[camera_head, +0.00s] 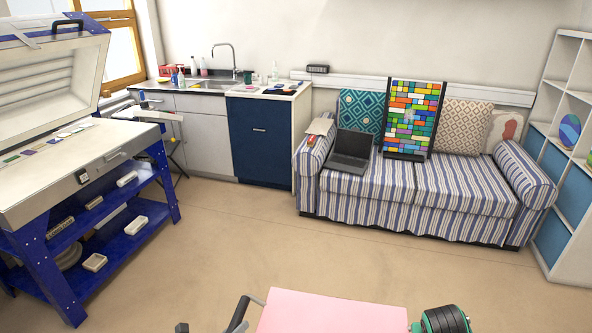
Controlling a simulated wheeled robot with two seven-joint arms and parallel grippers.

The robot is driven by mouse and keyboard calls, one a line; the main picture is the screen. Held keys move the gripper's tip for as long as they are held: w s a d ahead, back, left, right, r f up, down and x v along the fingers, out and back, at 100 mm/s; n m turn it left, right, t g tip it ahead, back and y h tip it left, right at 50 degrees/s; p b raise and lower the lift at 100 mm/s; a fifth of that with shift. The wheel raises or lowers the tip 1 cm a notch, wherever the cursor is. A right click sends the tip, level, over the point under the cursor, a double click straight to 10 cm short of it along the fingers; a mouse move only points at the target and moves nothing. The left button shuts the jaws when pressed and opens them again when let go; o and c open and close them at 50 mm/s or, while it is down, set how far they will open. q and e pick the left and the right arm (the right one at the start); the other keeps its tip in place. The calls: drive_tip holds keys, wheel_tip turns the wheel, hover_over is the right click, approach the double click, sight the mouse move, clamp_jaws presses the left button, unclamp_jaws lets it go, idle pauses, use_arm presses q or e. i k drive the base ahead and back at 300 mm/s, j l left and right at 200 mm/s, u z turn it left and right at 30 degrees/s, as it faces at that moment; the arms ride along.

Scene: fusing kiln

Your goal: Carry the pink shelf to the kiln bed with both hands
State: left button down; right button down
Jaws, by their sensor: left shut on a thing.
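The pink shelf (332,314) is a flat pale-pink slab at the bottom middle of the head view, its near part cut off by the frame. My left gripper (240,314), dark grey, is at the shelf's left edge and shut on it; only part of it shows.
A round green and black part (445,320) shows beside the shelf's right edge. The kiln's blue stand (45,270) holds pale blocks. A small side table (155,115) stands behind the kiln. A striped sofa (400,205) is at the back. The floor (220,245) between is clear.

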sight(69, 153)
drive_tip(key=u, duration=2.55)
drive_tip(key=i+l+u, duration=0.15)
drive_tip(key=l, duration=0.2)
drive_tip(key=i+l+u, duration=0.15)
drive_tip(key=l, duration=0.2)
drive_tip(key=i+l, duration=0.2)
drive_tip(key=l, duration=0.3)
drive_tip(key=i+l, duration=0.15)
drive_tip(key=l, duration=0.4)
drive_tip(key=i+l, duration=0.2)
drive_tip(key=l, duration=0.3)
drive_tip(key=i+l, duration=0.15)
drive_tip(key=l, duration=0.35)
drive_tip(key=i+l, duration=0.2)
drive_tip(key=l, duration=0.3)
drive_tip(key=i+l, duration=0.15)
drive_tip(key=l, duration=0.4)
drive_tip(key=i+l, duration=0.2)
drive_tip(key=l, duration=0.3)
drive_tip(key=i+l, duration=0.15)
drive_tip(key=l, duration=0.35)
